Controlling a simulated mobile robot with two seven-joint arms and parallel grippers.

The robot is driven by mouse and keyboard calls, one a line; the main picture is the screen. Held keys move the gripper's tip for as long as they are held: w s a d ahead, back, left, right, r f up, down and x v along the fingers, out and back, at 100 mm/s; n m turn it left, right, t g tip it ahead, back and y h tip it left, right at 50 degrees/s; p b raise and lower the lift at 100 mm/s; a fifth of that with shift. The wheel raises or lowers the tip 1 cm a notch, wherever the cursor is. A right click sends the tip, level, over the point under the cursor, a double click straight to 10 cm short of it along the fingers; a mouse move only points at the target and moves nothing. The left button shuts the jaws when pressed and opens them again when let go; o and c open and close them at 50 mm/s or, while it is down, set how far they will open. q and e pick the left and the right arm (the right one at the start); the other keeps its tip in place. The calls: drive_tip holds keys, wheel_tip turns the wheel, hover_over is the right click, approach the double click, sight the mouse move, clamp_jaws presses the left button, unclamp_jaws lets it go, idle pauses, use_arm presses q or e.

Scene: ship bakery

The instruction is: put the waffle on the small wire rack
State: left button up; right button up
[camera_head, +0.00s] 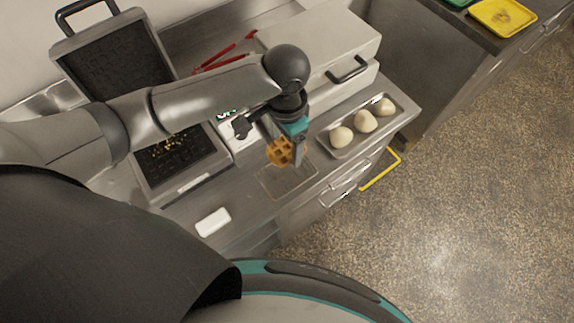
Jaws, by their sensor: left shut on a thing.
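The waffle (279,153) is round, golden brown and gridded. My left gripper (291,158) is shut on it and holds it tilted, above the near part of the counter. The gripper covers part of the waffle. The small wire rack (288,186) is a thin rectangle lying flat on the counter, just below the waffle in the picture. The waffle appears above the rack's far edge; the gap between them is hard to judge. My right gripper is not in view.
An open waffle iron (183,186) with crumbs stands left. A tray (345,154) with three dough balls lies right of the rack. Behind are a closed grey appliance (318,35) and red tongs (222,62). A white block (213,222) lies near the front edge.

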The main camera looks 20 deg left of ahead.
sight(286, 172)
use_arm(q)
wheel_tip(286, 172, down, 11)
drive_tip(key=shift+b, duration=0.7)
drive_tip(key=shift+f, duration=0.1)
drive_tip(key=o, duration=1.2)
wheel_tip(286, 172, up, 12)
drive_tip(key=shift+r+p, duration=0.15)
drive_tip(key=shift+p, duration=0.75)
